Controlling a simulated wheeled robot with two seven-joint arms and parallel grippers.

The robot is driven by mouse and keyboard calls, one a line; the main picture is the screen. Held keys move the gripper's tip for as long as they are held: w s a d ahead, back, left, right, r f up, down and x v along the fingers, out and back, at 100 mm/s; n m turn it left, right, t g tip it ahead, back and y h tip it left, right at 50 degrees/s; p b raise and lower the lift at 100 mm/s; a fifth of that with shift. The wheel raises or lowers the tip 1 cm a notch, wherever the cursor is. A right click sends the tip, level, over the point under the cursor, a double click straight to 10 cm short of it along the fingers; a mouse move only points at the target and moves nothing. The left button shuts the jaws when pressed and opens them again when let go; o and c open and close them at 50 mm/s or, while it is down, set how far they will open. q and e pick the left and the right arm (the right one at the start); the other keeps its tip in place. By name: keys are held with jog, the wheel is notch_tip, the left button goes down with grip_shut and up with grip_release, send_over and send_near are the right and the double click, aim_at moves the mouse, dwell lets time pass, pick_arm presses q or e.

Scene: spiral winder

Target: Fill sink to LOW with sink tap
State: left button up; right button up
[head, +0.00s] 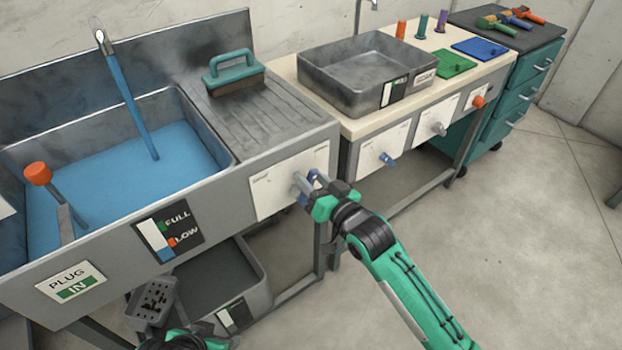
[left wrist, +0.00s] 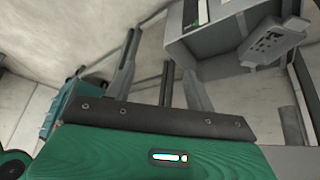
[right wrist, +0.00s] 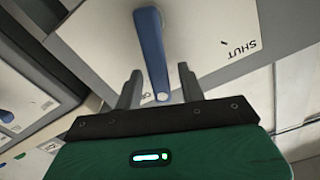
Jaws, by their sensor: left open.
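The steel sink (head: 222,150) holds blue water (head: 110,175), and a blue stream (head: 130,95) runs into it from the spout (head: 98,34). The level gauge (head: 168,231) on the sink front reads FULL and LOW; its lower part is blue, with an orange mark by LOW. The tap's blue lever (right wrist: 153,50) sits on a white panel (head: 270,190) with SHUT printed at one side. My right gripper (right wrist: 160,90) is open, its fingers either side of the lever's end. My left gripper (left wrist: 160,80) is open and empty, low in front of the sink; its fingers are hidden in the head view.
A PLUG IN sign (head: 71,282) and an orange-topped lever (head: 38,175) are at the sink's left. A brush (head: 232,72) lies on the drainer. A grey bin (head: 255,295) stands below. A worktop with a steel basin (head: 365,65) is to the right.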

jog(key=shift+w+a, duration=0.1)
grip_shut()
dwell(0.3)
